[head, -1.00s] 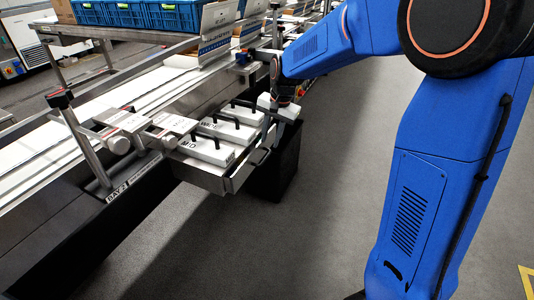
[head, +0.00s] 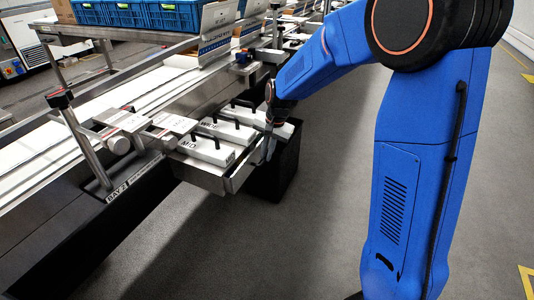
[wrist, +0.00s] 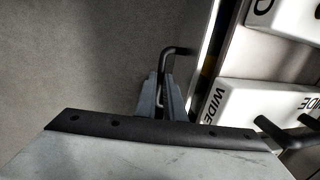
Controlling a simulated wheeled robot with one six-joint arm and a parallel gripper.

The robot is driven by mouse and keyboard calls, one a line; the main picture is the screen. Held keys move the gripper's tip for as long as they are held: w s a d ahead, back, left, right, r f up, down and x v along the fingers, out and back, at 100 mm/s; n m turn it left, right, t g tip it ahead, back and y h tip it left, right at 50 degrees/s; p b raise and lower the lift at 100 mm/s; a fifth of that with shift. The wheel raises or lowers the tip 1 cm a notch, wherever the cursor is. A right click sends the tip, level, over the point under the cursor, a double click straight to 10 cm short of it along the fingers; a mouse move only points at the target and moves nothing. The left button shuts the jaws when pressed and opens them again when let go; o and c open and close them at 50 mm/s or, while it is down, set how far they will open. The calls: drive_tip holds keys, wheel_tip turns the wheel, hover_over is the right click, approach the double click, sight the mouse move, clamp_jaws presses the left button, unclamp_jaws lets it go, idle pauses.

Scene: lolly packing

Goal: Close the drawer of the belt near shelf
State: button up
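The drawer (head: 208,181) of the belt sticks out from the belt's side, open, in the head view. It holds several white blocks with black grips, some lettered MID and WIDE. Its black bar handle (wrist: 178,50) shows in the wrist view, on the drawer's front. My gripper (head: 266,152) is at the drawer's front face. In the wrist view its two fingers (wrist: 161,84) are close together, with the handle bar between them. The lower part of the handle is hidden by the fingers. The drawer's inner end is hidden in the head view.
The belt (head: 125,105) runs along the left, with a clamp-like fixture (head: 125,130) over it beside the drawer. Blue crates (head: 165,15) stand on a shelf behind. A dark box-like support (head: 280,170) stands beyond the drawer. Grey floor (head: 290,240) in front is clear.

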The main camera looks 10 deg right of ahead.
drive_tip(key=shift+w+a, duration=1)
drive_tip(key=shift+a, duration=0.3)
clamp_jaws()
drive_tip(key=o, duration=0.7)
unclamp_jaws()
drive_tip(key=shift+a, duration=0.1)
drive_tip(key=shift+c, duration=0.2)
drive_tip(key=shift+r, duration=0.1)
wheel_tip(320, 180, up, 17)
hover_over(257, 155)
drive_tip(key=s+d, duration=0.2)
drive_tip(key=d, duration=0.1)
drive_tip(key=shift+d, duration=0.2)
drive_tip(key=shift+s, duration=0.1)
